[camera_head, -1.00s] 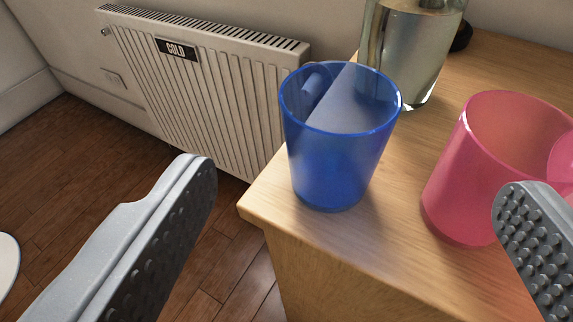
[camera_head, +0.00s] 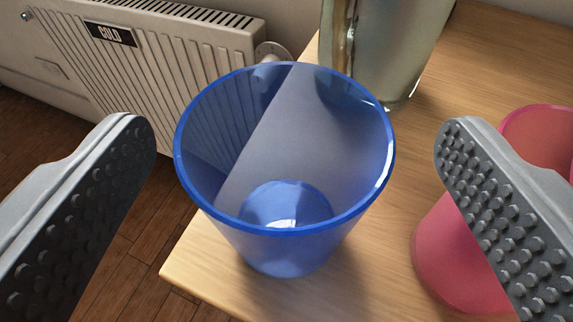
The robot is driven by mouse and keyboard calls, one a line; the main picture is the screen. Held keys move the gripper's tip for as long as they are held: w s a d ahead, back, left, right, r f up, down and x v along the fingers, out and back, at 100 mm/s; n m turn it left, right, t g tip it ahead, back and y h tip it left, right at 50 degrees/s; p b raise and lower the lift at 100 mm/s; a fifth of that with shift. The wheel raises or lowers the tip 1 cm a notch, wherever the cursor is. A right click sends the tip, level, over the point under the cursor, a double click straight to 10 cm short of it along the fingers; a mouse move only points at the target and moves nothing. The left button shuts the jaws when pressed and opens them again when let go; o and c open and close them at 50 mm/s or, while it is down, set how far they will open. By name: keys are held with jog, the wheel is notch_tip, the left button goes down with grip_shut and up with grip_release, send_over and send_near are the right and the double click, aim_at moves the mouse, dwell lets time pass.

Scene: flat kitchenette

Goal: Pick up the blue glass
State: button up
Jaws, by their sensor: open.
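The blue glass (camera_head: 290,245) is a see-through tumbler standing upright near the corner of a wooden surface. It sits in the middle of the view, seen from above, and looks empty. My gripper (camera_head: 297,135) is open, with one studded grey finger on each side of the glass. Gaps show between both fingers and the glass in the picture. The glass is not held.
A pink mug (camera_head: 450,255) stands to the right, partly hidden behind the right finger. A clear glass vessel (camera_head: 385,50) stands behind the blue glass. The wooden top (camera_head: 490,60) ends at the left. A radiator (camera_head: 190,60) marked COLD is beyond.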

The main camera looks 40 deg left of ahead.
aim_at(288, 97)
jog(key=x, duration=0.5)
jog(key=shift+s+f+b, duration=0.15)
jog(key=shift+f+b, duration=0.05)
jog(key=shift+b, duration=0.15)
jog(key=shift+r, duration=0.1)
jog(key=c, duration=1.2)
